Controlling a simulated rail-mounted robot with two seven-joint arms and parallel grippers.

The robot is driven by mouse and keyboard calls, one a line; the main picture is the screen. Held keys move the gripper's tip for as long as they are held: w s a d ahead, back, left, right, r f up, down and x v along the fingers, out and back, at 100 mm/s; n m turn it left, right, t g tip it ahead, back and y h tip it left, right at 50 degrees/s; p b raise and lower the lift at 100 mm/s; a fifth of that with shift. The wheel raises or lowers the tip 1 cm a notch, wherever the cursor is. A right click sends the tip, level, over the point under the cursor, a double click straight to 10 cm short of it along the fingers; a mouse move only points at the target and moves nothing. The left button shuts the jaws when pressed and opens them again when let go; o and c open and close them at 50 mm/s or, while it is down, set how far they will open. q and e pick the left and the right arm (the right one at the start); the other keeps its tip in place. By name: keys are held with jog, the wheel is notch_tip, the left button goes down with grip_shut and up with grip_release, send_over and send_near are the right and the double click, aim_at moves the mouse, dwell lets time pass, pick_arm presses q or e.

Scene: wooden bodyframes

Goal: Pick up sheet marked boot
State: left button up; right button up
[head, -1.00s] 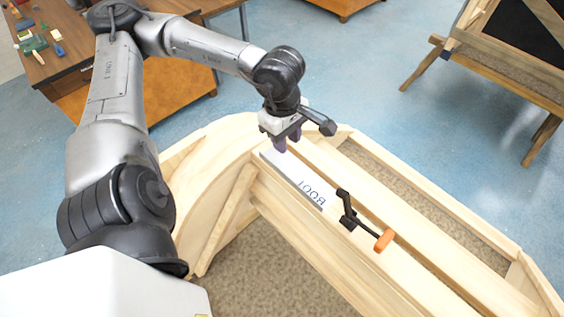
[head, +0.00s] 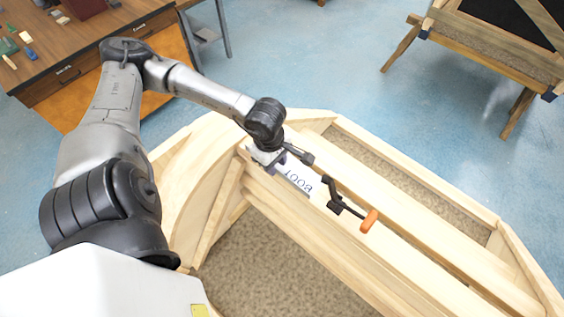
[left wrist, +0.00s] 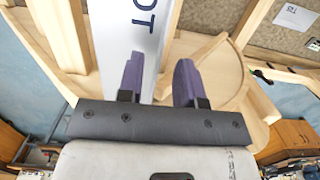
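The sheet marked boot (head: 298,181) is a narrow white piece with dark letters, lying along the wooden beam of the frame. In the left wrist view the sheet (left wrist: 118,40) runs up the picture, with part of its lettering at the top. My left gripper (head: 273,166) is at the sheet's far left end. In the left wrist view its two purple fingers (left wrist: 159,68) are apart. One finger overlaps the sheet in the picture and the other is just past its right edge; I cannot tell whether they touch it. My right gripper is not in view.
A black clamp with an orange handle (head: 369,220) sits on the beam close to the sheet's right end. The wooden bodyframe (head: 420,178) surrounds the spot. Another marked sheet (left wrist: 294,16) shows in the left wrist view. A brown workbench (head: 85,50) stands at the back left.

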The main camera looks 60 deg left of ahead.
pick_arm(q)
jog(key=shift+d+f, duration=0.1)
jog(key=shift+f, duration=1)
grip_shut()
